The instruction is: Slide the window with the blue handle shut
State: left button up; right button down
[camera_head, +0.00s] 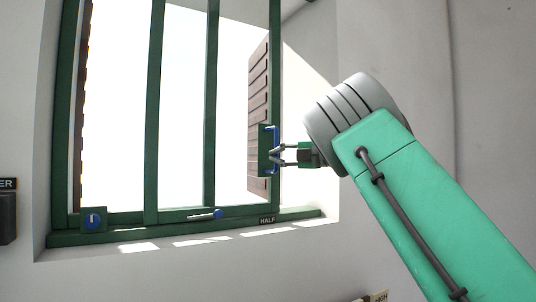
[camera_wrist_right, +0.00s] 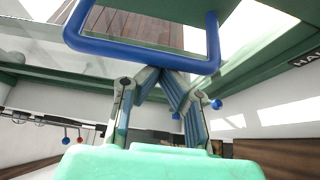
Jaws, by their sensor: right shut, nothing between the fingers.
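The window (camera_head: 157,120) has a green frame with green upright bars and bright light behind it. Its blue handle (camera_head: 276,133) is an upright loop on a green plate at the right-hand bar. In the right wrist view the blue handle (camera_wrist_right: 140,48) crosses the top as a wide loop. My right gripper (camera_head: 274,153) comes from the right, its fingers closed to a point at the handle, with nothing held. In the wrist view its fingertips (camera_wrist_right: 165,71) lie at the handle's long bar; I cannot tell whether they touch it. My left gripper is not in view.
A blue dial (camera_head: 93,220) sits at the lower left of the frame. A blue-ended lever (camera_head: 218,214) lies along the sill, left of a HALF label (camera_head: 267,220). A brown slatted shutter (camera_head: 258,110) stands outside. A dark box (camera_head: 7,218) is on the left wall.

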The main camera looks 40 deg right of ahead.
jog(key=s+d+p, duration=0.3)
jog(key=d+p, duration=0.4)
jog(key=d, duration=0.9)
jog(key=shift+s+d+p, duration=0.15)
jog(key=shift+s+p, duration=0.2)
jog(key=shift+s, duration=0.05)
jog(key=shift+d+f, duration=0.1)
